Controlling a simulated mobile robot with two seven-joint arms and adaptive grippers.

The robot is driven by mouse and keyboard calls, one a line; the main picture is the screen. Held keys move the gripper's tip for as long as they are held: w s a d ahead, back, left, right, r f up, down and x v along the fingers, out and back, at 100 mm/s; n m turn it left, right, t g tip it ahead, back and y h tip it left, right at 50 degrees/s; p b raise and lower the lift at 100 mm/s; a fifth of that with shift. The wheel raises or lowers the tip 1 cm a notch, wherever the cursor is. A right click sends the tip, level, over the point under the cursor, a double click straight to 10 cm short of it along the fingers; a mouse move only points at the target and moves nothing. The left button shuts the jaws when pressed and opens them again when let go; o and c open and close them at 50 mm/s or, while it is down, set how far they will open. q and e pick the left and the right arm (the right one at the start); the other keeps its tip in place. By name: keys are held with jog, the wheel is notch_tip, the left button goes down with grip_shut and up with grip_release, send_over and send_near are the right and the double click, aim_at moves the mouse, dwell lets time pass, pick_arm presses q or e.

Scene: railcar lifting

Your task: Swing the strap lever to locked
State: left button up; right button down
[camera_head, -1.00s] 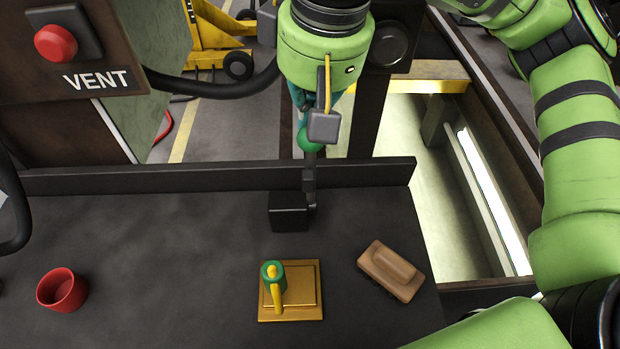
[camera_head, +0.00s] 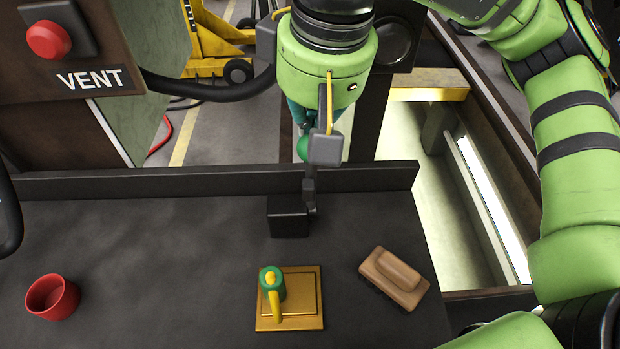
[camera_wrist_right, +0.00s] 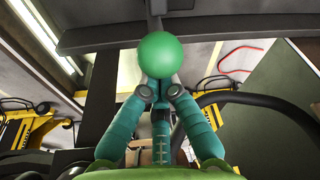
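The strap lever has a black base block (camera_head: 288,216) on the dark bench, with a thin dark stem rising at its right side to a green ball knob (camera_head: 304,147). The lever stands roughly upright. My right gripper (camera_head: 305,122) comes down from above with its teal fingers at the knob. My left gripper is not in view.
A brass plate (camera_head: 314,321) with a yellow, green-topped handle (camera_head: 273,290) lies in front of the lever. A wooden brush (camera_head: 395,277) is to its right and a red cup (camera_head: 52,297) far left. A low raised edge (camera_head: 170,182) runs behind. A red VENT button (camera_head: 48,40) is upper left.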

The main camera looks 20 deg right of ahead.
aim_at(309, 190)
jog(key=shift+s+a, duration=0.1)
jog(key=shift+s, duration=0.2)
jog(key=shift+s+a, duration=0.25)
jog(key=shift+s, duration=0.55)
jog(key=shift+s+b, duration=0.1)
jog(key=shift+b, duration=0.25)
jog(key=shift+s+a, duration=0.2)
jog(key=shift+s, duration=0.5)
jog(key=shift+s+f+b, duration=0.15)
jog(key=shift+s+b, duration=0.05)
jog(key=shift+b, duration=0.15)
jog(key=shift+s+a+f, duration=0.1)
jog(key=shift+s+a, duration=0.15)
jog(key=shift+s, duration=0.4)
jog(key=shift+s+b, duration=0.1)
jog(key=shift+b, duration=0.25)
